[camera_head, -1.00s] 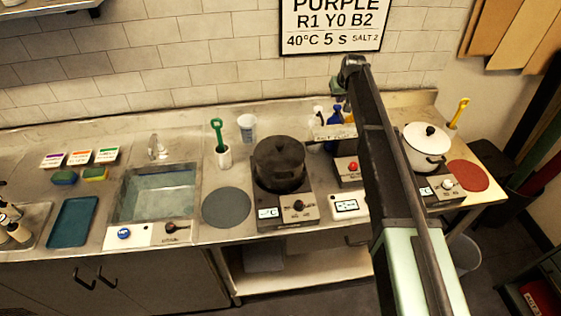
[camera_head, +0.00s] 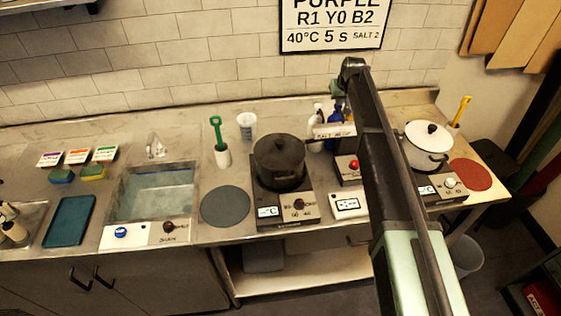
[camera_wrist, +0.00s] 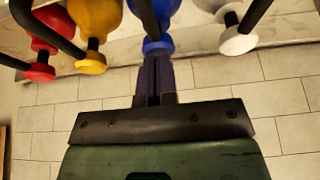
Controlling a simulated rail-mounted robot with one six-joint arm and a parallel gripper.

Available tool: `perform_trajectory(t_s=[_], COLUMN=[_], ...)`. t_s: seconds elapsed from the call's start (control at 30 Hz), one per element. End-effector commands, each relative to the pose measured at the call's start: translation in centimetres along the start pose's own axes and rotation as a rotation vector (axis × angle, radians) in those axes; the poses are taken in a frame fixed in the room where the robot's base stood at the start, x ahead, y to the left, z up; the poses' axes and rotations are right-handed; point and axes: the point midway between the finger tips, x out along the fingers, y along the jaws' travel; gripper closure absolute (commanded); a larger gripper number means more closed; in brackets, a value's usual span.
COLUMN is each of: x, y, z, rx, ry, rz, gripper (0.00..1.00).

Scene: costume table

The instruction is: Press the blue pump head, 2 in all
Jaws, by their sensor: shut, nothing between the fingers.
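The blue pump head (camera_wrist: 158,46) shows at the top middle of the wrist view, with its dark stem or spout running above it. My gripper (camera_wrist: 154,62) is shut and empty, its dark fingertips right at the blue pump head. I cannot tell whether they touch it. In the head view, the blue pump bottle (camera_head: 337,114) stands at the back of the counter, just below my wrist, and my arm covers part of that area. The fingertips are too small to make out there.
In the wrist view, a white pump head (camera_wrist: 238,42) is to the right, with yellow (camera_wrist: 91,62) and red (camera_wrist: 40,72) ones to the left. In the head view, a black pot (camera_head: 279,162) and a white pot (camera_head: 427,144) stand on either side of my arm.

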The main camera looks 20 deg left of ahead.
Motion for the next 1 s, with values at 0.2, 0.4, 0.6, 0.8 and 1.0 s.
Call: perform_trajectory(t_s=[0.2,0.4,0.6,0.8,1.0], x=[0.9,0.8,0.0,-1.6,-2.1], y=[0.0,0.0,0.0,0.0,0.0], z=[0.4,0.4,0.0,-0.7,-0.9], rx=[0.0,0.0,0.0,0.0,0.0], ry=[-0.001,-0.001,-0.001,-0.001,0.0], rz=[0.0,0.0,0.0,0.0,0.0], gripper=[1.0,1.0,1.0,1.0,1.0])
